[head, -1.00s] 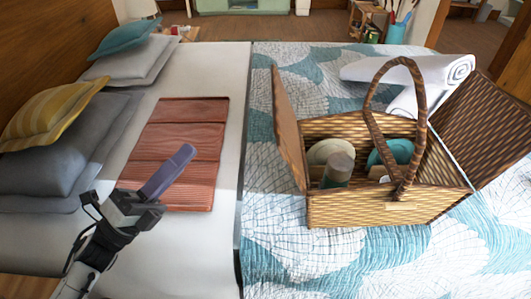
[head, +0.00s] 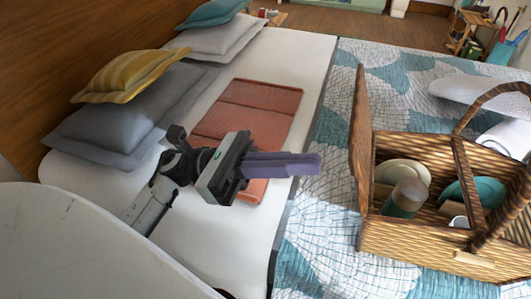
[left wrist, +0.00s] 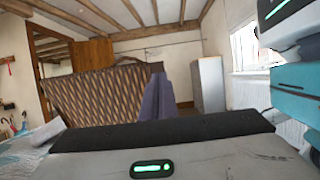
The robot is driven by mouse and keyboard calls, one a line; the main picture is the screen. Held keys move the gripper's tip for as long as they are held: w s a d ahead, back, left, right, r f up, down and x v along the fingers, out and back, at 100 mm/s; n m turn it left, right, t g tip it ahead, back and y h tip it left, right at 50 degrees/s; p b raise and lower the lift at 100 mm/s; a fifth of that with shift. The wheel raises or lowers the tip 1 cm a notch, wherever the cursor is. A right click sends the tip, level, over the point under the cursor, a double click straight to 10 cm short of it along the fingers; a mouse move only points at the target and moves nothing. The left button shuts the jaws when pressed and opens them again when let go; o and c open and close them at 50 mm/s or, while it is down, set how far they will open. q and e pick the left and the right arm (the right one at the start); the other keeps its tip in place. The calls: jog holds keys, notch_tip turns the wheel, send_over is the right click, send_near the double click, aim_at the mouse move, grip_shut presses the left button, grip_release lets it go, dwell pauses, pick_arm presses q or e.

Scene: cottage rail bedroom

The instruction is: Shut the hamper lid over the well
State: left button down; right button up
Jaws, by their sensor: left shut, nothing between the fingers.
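The wicker hamper (head: 405,240) stands on the bed at the right, cut off by the picture's edge. Its left lid (head: 359,165) stands open, nearly upright, on the left side of the well. The well shows plates (head: 404,172), a jar (head: 405,198) and a teal bowl (head: 478,192). My left gripper (head: 318,163) is shut and empty, its purple fingers pointing at the outer face of the left lid, with a small gap in the picture. In the left wrist view a woven panel (left wrist: 100,95) stands beyond the fingers (left wrist: 157,98).
A folded red-brown cloth (head: 258,105) lies on the white bedding under my left arm. Pillows (head: 125,110) are heaped at the left. A rolled white towel (head: 508,139) lies behind the hamper. The hamper's arched handle (head: 507,100) rises over the well.

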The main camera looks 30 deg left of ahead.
aim_at(350, 162)
pick_arm(q)
jog(key=x, duration=0.2)
jog(key=shift+w+d+r+p, duration=0.1)
jog(key=shift+d+r+p, duration=0.15)
jog(key=shift+d+p, duration=0.1)
jog(key=shift+w+d, duration=0.15)
jog(key=shift+d, duration=0.1)
jog(key=shift+d+r, duration=0.1)
jog(key=shift+d, duration=0.1)
pick_arm(e)
jog(key=shift+w+r, duration=0.4)
jog(key=shift+r, duration=0.2)
pick_arm(q)
jog(key=shift+w+d+r, duration=0.1)
pick_arm(e)
jog(key=shift+s+r, duration=0.1)
jog(key=shift+s, duration=0.05)
